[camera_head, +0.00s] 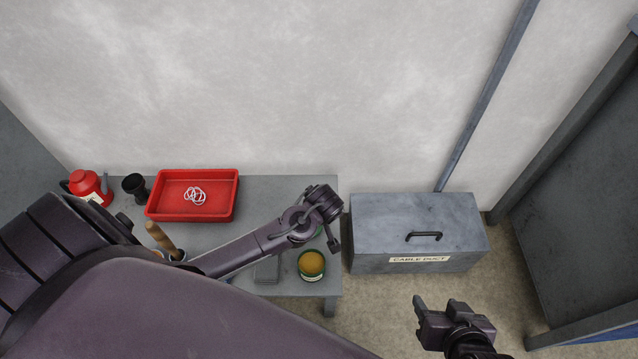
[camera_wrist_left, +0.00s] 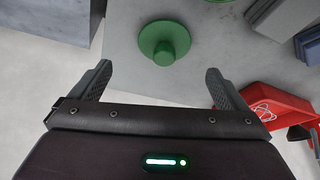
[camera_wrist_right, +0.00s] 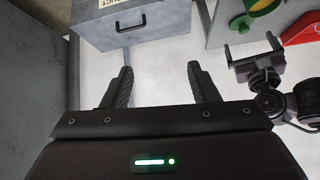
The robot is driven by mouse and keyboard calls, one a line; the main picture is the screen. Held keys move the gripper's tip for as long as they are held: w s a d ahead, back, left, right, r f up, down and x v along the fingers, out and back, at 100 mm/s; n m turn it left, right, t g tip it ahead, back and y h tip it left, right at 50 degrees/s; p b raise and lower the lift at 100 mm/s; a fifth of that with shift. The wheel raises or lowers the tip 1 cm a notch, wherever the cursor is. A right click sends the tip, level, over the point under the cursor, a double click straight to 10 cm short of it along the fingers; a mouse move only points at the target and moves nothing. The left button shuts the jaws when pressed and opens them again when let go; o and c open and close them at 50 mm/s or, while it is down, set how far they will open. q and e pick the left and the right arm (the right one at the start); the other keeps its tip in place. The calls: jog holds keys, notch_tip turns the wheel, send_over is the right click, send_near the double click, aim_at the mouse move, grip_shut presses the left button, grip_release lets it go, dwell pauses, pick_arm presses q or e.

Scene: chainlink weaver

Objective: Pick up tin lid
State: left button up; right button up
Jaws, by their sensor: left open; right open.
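The green tin lid, a round disc with a knob on top, lies on the grey table in the left wrist view (camera_wrist_left: 163,42). In the head view only a sliver of green shows by my left gripper (camera_head: 332,222). My left gripper is open and empty, and the lid appears just beyond and between its fingertips (camera_wrist_left: 158,72), not touching them. The open green tin (camera_head: 311,265) with a yellow-brown top surface stands nearby on the table. My right gripper (camera_head: 435,303) is open and empty, off the table at the lower right; its fingers show in the right wrist view (camera_wrist_right: 160,70).
A red tray (camera_head: 165,207) with pale rings, a red can (camera_head: 88,187) and a black cup (camera_head: 135,187) stand at the back left of the table (camera_head: 275,190). A grey cable duct box (camera_head: 380,245) stands right of the table. My left arm hides the table's front left.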

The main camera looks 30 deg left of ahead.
pick_arm(q)
jog(key=b+x, duration=0.1)
jog(key=x, duration=0.1)
jog(key=shift+s+a+f, duration=0.1)
jog(key=shift+a+f, duration=0.05)
jog(key=shift+f, duration=0.15)
jog(key=b+x, duration=0.1)
jog(key=x, duration=0.1)
jog(key=shift+a+f+b, duration=0.2)
jog(key=shift+a+b, duration=0.05)
jog(key=shift+b, duration=0.05)
jog(key=b+x, duration=0.1)
jog(key=x, duration=0.1)
jog(key=shift+a+f, duration=0.15)
jog(key=shift+f, duration=0.05)
pick_arm(e)
jog(key=w+r+t+y, duration=0.2)
jog(key=r+t, duration=0.5)
jog(key=r, duration=0.6)
jog(key=w+r+t+y, duration=0.3)
jog(key=w+r+t, duration=0.2)
jog(key=r, duration=0.8)
jog(key=shift+w+a+r+t, duration=0.2)
jog(key=shift+w+a+t, duration=0.05)
jog(key=shift+t, duration=0.75)
pick_arm(q)
jog(key=shift+c, duration=0.3)
jog(key=c, duration=1)
jog(key=shift+r, duration=0.15)
